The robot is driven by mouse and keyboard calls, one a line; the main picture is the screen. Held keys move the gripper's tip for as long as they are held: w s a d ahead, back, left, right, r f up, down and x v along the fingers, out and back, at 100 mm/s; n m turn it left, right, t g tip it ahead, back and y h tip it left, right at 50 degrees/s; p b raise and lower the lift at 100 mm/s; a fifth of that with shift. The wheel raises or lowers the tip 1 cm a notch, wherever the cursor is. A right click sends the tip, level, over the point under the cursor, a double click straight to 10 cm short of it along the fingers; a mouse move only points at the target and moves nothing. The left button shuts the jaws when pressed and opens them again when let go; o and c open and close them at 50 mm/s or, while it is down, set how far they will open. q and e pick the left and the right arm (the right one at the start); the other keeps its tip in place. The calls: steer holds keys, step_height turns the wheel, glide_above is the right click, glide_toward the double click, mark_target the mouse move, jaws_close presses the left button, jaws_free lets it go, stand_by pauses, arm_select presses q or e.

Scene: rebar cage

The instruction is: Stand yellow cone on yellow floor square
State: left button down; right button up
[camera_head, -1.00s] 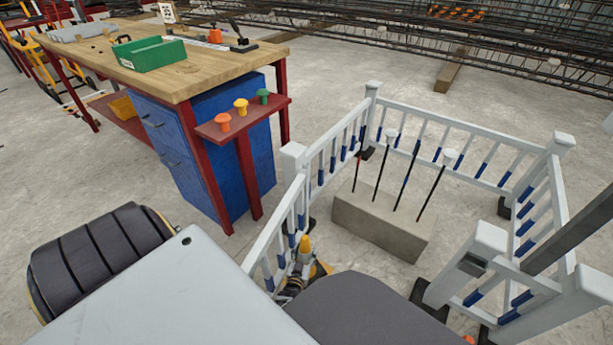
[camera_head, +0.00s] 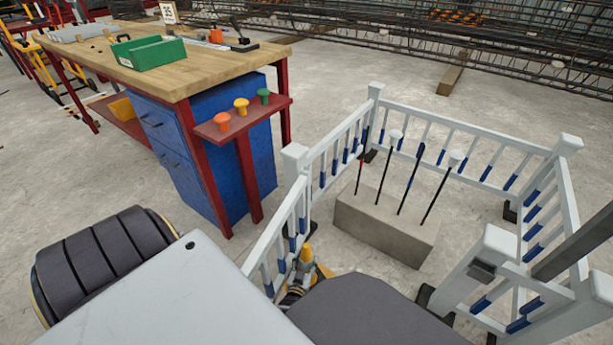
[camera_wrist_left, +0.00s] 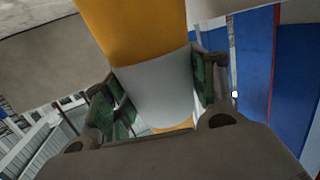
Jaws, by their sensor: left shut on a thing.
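In the left wrist view, the yellow cone (camera_wrist_left: 130,25) with a wide white band fills the top middle. My left gripper (camera_wrist_left: 158,98) is shut on the cone around that band, with green pads at both sides. In the head view, a small yellow tip, which looks like the cone (camera_head: 306,254), shows beside the near left railing, above dark gripper parts (camera_head: 294,292). My own grey and dark links hide most of this area. I cannot make out the yellow floor square. My right gripper is not in view.
A white railing with blue sleeves (camera_head: 295,160) encloses a concrete block (camera_head: 385,228) holding several thin rods. The workbench (camera_head: 190,75) has a blue cabinet (camera_head: 165,150) and a red shelf (camera_head: 215,131) with orange, yellow and green knobs.

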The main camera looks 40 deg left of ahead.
arm_select(q)
steer(key=shift+f, duration=0.15)
steer(key=shift+w, duration=0.1)
stand_by(0.3)
steer(key=shift+c, duration=2.4)
jaws_free()
steer(key=shift+f, duration=0.15)
